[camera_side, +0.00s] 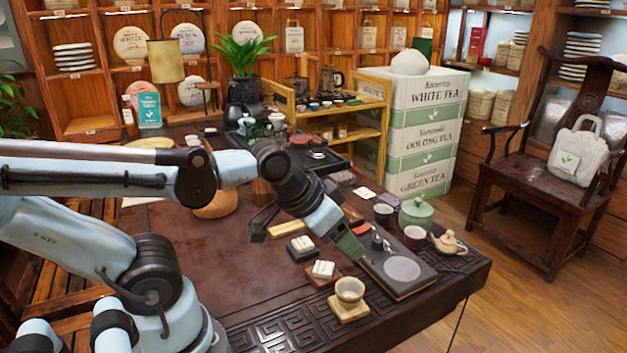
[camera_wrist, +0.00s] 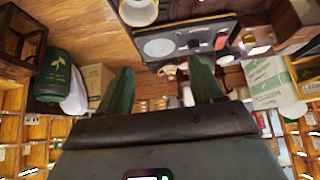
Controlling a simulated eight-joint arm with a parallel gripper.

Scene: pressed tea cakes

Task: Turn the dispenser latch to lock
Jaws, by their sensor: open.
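The dispenser (camera_side: 419,283) is a flat dark box with a round grey disc on top, near the table's right edge. A small black upright knob, seemingly the latch (camera_side: 377,242), stands at its far end beside a red part. In the wrist view the dispenser (camera_wrist: 158,46) shows at the top, beyond the fingertips, with the dark latch (camera_wrist: 195,43) near its middle. My gripper (camera_side: 350,246) has green fingers and is just left of the latch, above the dispenser's left edge. In the wrist view my gripper (camera_wrist: 163,66) is open with nothing between the fingers. Contact with the latch cannot be told.
A pale cup (camera_side: 350,289) on a wooden coaster stands in front of the dispenser. Small trays with white pieces (camera_side: 323,269) lie left.

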